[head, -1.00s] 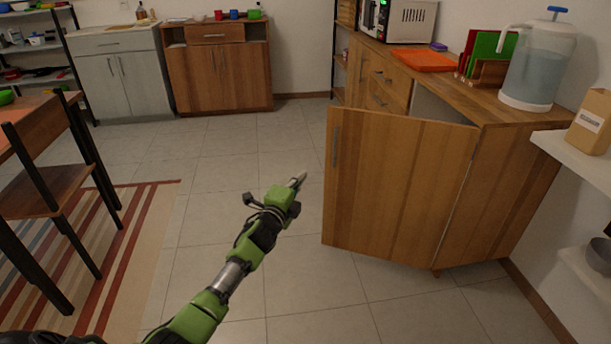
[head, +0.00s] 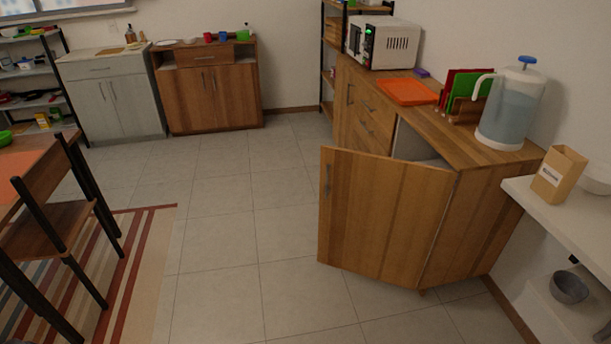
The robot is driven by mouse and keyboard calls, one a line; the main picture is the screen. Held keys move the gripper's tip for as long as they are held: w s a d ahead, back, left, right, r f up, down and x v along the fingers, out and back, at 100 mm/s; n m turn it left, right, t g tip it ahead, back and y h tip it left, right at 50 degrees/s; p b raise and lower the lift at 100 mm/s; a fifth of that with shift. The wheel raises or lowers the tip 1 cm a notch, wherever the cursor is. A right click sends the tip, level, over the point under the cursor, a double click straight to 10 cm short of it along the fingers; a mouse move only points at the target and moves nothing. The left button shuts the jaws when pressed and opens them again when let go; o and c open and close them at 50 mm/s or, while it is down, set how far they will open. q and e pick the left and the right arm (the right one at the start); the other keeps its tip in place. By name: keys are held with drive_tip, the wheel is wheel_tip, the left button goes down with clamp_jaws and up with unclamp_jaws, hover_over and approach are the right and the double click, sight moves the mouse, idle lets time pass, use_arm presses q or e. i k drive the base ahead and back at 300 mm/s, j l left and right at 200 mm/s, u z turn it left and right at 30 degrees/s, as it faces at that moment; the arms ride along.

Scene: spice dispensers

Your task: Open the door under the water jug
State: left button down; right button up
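The water jug (head: 509,108) is clear with a white handle and a blue top knob. It stands on the right end of the wooden counter (head: 440,122). The cabinet door (head: 383,213) under that end is swung well open, out into the room. Its metal handle (head: 328,181) is near the free edge on the left. Part of the pale cabinet inside (head: 410,142) shows above the door. The rest of the inside is hidden behind the door. Neither of my grippers is in view.
An orange board (head: 407,92), a microwave (head: 383,42) and a rack of cutting boards (head: 463,95) are on the counter. A white shelf (head: 560,208) with a paper bag (head: 558,174) is at the right. A table (head: 40,170) is at the left. The tiled floor (head: 225,225) between is clear.

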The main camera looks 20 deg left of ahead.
sight(380, 216)
drive_tip(key=i+j+u, duration=1.35)
drive_tip(key=i, duration=0.65)
drive_tip(key=i+j+z, duration=0.1)
drive_tip(key=i, duration=0.55)
drive_tip(key=i+j+z, duration=0.1)
drive_tip(key=i, duration=0.6)
drive_tip(key=i+z, duration=0.3)
drive_tip(key=z, duration=0.2)
drive_tip(key=i+z, duration=0.3)
drive_tip(key=z, duration=0.2)
drive_tip(key=i+j+z, duration=0.15)
drive_tip(key=z, duration=0.35)
drive_tip(key=i+j+z, duration=0.3)
drive_tip(key=z, duration=0.2)
